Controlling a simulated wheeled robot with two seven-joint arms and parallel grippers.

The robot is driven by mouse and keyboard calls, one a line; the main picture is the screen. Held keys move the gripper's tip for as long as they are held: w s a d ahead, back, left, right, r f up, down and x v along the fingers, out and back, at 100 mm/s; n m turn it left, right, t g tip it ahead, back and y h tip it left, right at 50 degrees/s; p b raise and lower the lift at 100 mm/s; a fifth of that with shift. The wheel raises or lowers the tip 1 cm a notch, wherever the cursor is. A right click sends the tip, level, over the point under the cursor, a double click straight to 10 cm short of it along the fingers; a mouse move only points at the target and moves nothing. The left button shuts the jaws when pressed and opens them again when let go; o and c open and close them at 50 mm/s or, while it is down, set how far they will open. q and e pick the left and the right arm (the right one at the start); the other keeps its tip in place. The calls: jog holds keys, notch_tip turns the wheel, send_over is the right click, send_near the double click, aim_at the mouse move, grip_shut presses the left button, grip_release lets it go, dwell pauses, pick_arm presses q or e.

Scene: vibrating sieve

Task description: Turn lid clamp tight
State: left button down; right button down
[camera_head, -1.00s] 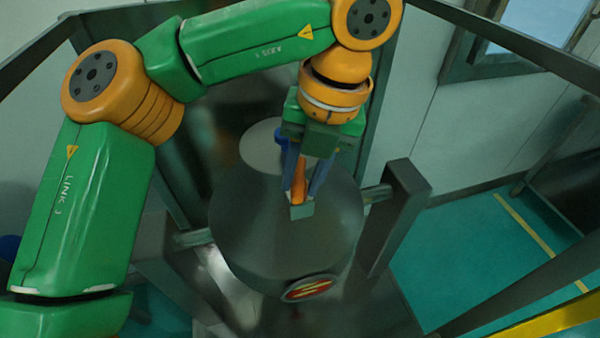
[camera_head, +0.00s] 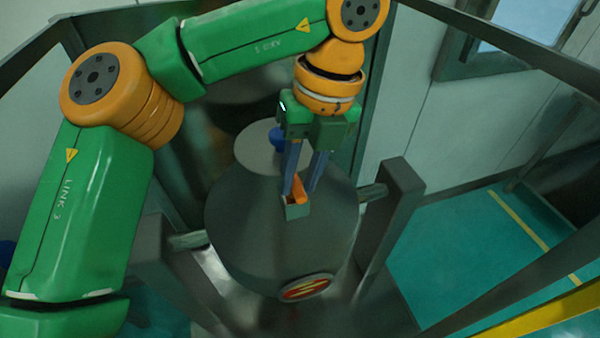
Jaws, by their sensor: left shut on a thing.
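The lid clamp is a small orange lever (camera_head: 298,187) on a grey block (camera_head: 297,210) on top of the round dark grey sieve drum (camera_head: 255,245). My left gripper (camera_head: 303,182) points down from above, with its two blue-grey fingers on either side of the orange lever, shut on it. The fingers hide part of the lever. The lever looks short and slanted. My right gripper is not in view.
Dark posts (camera_head: 393,215) flank the drum. Dark frame bars surround the sieve. Open teal floor (camera_head: 470,260) lies to the right.

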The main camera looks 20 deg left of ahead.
pick_arm(q)
jog(key=c, duration=0.6)
grip_release()
jog(key=shift+w, duration=0.1)
jog(key=shift+c, duration=0.2)
notch_tip(320, 180, up, 7)
jog(key=d+p, duration=0.1)
jog(key=p, duration=0.2)
jog(key=shift+w+p, duration=0.3)
jog(key=shift+p, duration=0.1)
jog(key=shift+f, duration=0.1)
